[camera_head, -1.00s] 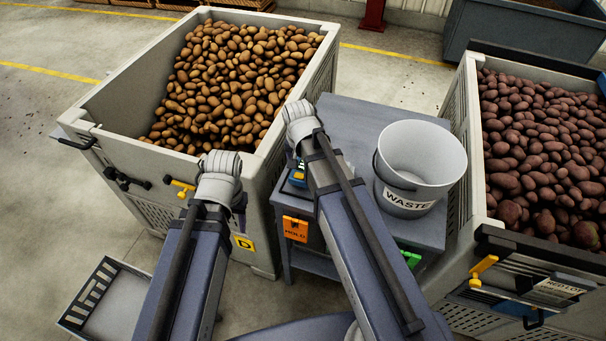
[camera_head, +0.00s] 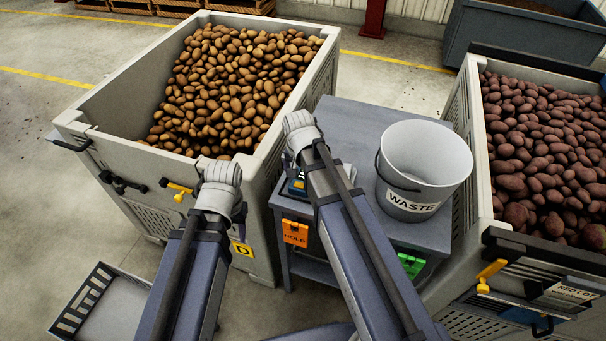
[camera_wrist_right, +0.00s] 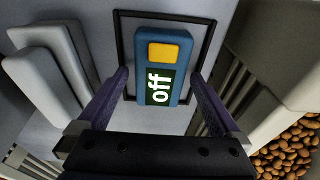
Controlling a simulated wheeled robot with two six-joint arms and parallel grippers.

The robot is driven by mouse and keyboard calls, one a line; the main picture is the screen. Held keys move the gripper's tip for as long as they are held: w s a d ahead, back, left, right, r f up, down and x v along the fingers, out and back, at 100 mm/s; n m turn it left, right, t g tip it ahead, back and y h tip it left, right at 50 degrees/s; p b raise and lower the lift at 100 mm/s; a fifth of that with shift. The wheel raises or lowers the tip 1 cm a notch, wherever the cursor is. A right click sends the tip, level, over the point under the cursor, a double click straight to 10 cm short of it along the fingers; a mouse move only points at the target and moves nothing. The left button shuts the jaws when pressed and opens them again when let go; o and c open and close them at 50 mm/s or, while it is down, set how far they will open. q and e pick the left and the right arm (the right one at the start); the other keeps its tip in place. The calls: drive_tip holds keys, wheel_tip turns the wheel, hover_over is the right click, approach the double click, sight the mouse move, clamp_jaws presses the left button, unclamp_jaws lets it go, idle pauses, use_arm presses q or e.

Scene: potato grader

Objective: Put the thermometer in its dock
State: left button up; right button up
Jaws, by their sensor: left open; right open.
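A blue handheld device with a yellow button and a green display reading "off", apparently the thermometer (camera_wrist_right: 146,68), lies on the grey table inside a black rectangular outline. I cannot tell whether that outline (camera_wrist_right: 121,40) belongs to the dock. My right gripper (camera_wrist_right: 160,76) is open, its purple fingers on either side of the device, with gaps between. In the head view the device (camera_head: 298,184) shows partly beside my right arm, which hides that gripper. My left gripper (camera_head: 238,210) is open, mostly hidden by its wrist, in front of the brown-potato bin.
A white WASTE bucket (camera_head: 412,203) stands on the table (camera_head: 350,118) right of my right arm. An orange HOLD tag (camera_head: 295,232) and green tag (camera_head: 411,264) hang at its front. Potato bins (camera_head: 88,145) (camera_head: 477,130) flank it. An empty crate (camera_head: 78,308) lies lower left.

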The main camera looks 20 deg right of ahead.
sight(301, 182)
wheel_tip(301, 182, up, 12)
drive_tip(key=s+a+p, duration=0.1)
drive_tip(key=s+p, duration=0.1)
drive_tip(key=p, duration=1)
drive_tip(key=s+a+n+g, duration=0.1)
drive_tip(key=s+a+n, duration=0.8)
drive_tip(key=s, duration=0.3)
drive_tip(key=shift+a+n+g, duration=0.2)
drive_tip(key=shift+n+g, duration=0.1)
drive_tip(key=shift+n, duration=0.5)
